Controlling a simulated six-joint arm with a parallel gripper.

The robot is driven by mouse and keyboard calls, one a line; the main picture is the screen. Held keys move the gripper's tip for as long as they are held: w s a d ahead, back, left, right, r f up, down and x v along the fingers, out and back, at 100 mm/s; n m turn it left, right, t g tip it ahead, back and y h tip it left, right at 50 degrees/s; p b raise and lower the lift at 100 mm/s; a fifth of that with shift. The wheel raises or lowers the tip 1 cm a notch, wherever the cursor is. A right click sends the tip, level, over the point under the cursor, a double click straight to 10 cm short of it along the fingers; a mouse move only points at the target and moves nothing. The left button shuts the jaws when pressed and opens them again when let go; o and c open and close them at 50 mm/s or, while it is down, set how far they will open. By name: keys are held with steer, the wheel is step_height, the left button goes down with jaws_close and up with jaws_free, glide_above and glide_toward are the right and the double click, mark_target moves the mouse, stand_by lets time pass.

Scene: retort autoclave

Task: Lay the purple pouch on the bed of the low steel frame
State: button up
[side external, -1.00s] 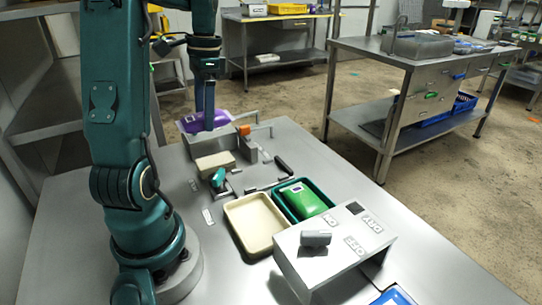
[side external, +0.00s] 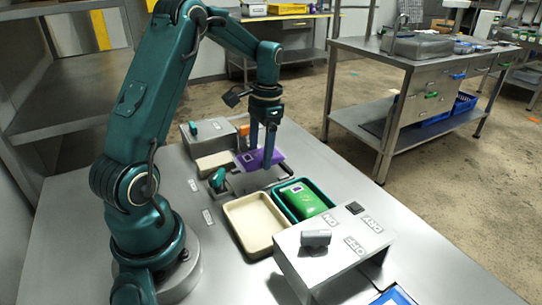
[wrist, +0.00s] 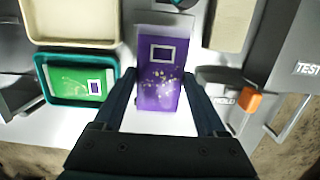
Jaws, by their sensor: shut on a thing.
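The purple pouch (side external: 265,159) is held between the fingers of my gripper (side external: 267,164), and it looks raised above the table. In the wrist view the pouch (wrist: 158,75) lies between the two fingers, with its pale end facing away from the gripper base. The low steel frame (side external: 247,182) appears beneath and just in front of the pouch, beside a teal knob (side external: 217,178). The pouch hides part of the frame, so I cannot tell the exact gap between them.
A green tray (side external: 325,193) with a green pouch (side external: 303,200) and an empty cream tray (side external: 237,226) stand in front. A beige block (side external: 212,163) and a grey box (side external: 205,134) are behind left. A grey panel stand (side external: 330,247) is at front right.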

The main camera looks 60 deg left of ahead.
mark_target(261, 153)
steer(key=shift+f, duration=1.8)
steer(key=shift+f, duration=0.15)
steer(key=o, duration=1.5)
